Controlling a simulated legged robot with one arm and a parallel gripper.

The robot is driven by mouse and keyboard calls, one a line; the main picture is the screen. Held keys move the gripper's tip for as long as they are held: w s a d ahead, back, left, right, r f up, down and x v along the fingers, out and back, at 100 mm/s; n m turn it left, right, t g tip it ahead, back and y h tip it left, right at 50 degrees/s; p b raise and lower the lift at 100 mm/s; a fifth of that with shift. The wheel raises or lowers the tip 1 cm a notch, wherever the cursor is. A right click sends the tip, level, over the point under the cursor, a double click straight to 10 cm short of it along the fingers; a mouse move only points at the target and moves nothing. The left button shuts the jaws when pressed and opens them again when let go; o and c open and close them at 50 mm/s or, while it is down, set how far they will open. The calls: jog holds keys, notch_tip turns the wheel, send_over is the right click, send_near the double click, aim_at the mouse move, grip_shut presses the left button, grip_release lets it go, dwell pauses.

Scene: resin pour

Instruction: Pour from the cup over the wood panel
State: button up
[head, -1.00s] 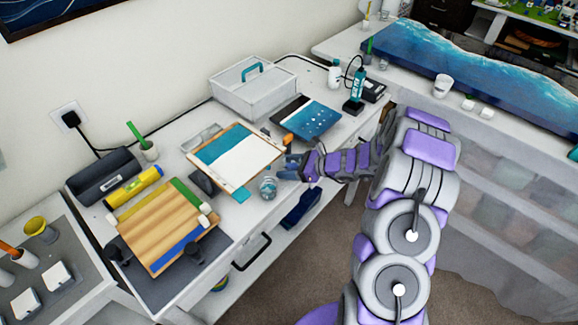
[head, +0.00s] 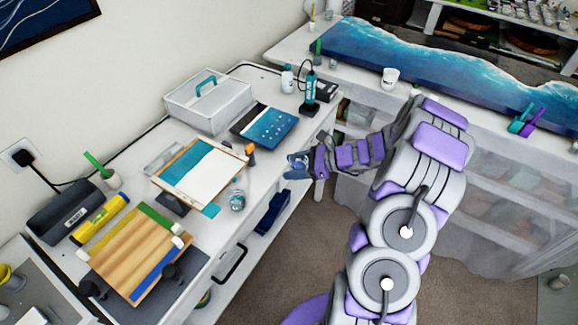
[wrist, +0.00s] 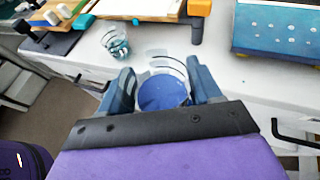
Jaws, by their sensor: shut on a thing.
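My gripper (head: 294,166) is shut on a clear cup with blue contents, seen between the fingers in the wrist view (wrist: 163,92). The cup (head: 299,159) looks roughly upright, though in the head view it is small and partly covered by the fingers. The gripper is beyond the table's front edge, to the right of the wood panel and well apart from it. The wood panel (head: 117,254) lies on a dark mat at the near left end of the table. It has green and blue strips along its edges and white and black pieces at its corners.
A second clear cup (head: 237,200) with teal contents stands by a blue-and-white board (head: 207,178). It also shows in the wrist view (wrist: 116,43). A yellow roll (head: 99,218) lies behind the wood panel. A white toolbox (head: 208,105) stands at the back.

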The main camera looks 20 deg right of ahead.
aim_at(297, 154)
jog(key=shift+d, duration=0.15)
jog(key=shift+d, duration=0.3)
jog(key=shift+r, duration=0.2)
jog(key=r+p, duration=0.3)
jog(key=shift+a+r, duration=0.1)
jog(key=shift+a, duration=0.25)
jog(key=shift+r+p, duration=0.6)
jog(key=shift+r, duration=0.05)
jog(key=shift+d, duration=0.2)
jog(key=shift+d, duration=0.1)
